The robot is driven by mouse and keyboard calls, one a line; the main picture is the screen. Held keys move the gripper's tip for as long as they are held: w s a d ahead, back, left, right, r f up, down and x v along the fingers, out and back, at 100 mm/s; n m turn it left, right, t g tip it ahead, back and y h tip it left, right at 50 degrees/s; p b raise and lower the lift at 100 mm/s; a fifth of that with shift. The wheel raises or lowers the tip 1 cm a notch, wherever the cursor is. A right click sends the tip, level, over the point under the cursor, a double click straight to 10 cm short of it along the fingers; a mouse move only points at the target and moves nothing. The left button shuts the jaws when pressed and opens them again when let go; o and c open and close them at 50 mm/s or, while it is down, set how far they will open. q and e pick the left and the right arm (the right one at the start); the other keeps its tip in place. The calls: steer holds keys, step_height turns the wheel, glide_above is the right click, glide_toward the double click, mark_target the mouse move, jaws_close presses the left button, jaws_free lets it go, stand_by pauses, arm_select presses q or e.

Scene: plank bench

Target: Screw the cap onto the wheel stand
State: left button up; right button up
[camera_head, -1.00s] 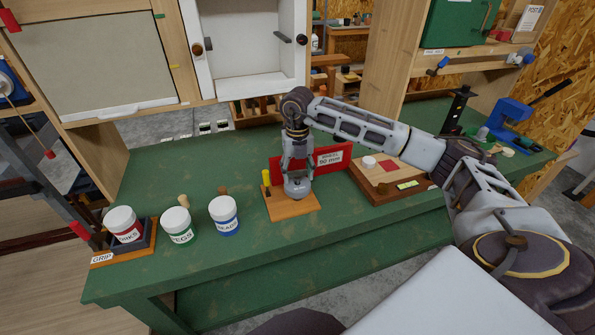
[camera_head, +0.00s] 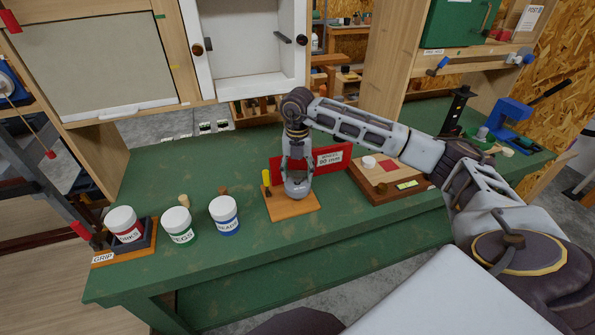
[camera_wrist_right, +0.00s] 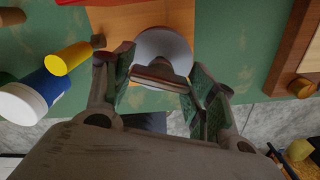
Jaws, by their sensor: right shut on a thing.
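The wheel stand has a wooden base (camera_head: 291,208) on the green bench, with a red sign behind it reading "WHEEL 50 mm" (camera_head: 331,158). My right gripper (camera_head: 297,176) points down over the base, its fingers shut around the cap, a grey rounded piece (camera_head: 296,188). In the right wrist view the gripper (camera_wrist_right: 160,75) has its fingers on both sides of this grey piece (camera_wrist_right: 163,46) above the wooden base. The thread and the contact under the cap are hidden. My left gripper is not in view.
White tubs marked PEGS (camera_head: 177,224) and BEADS (camera_head: 224,215), and another tub (camera_head: 124,223), stand to the left. A wooden board (camera_head: 385,180) lies right of the stand. The bench front is clear.

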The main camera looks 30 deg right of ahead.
mark_target(297, 170)
steer(key=o, duration=1.1)
steer(key=shift+o, duration=0.2)
step_height(297, 170, up, 12)
stand_by(0.3)
stand_by(0.6)
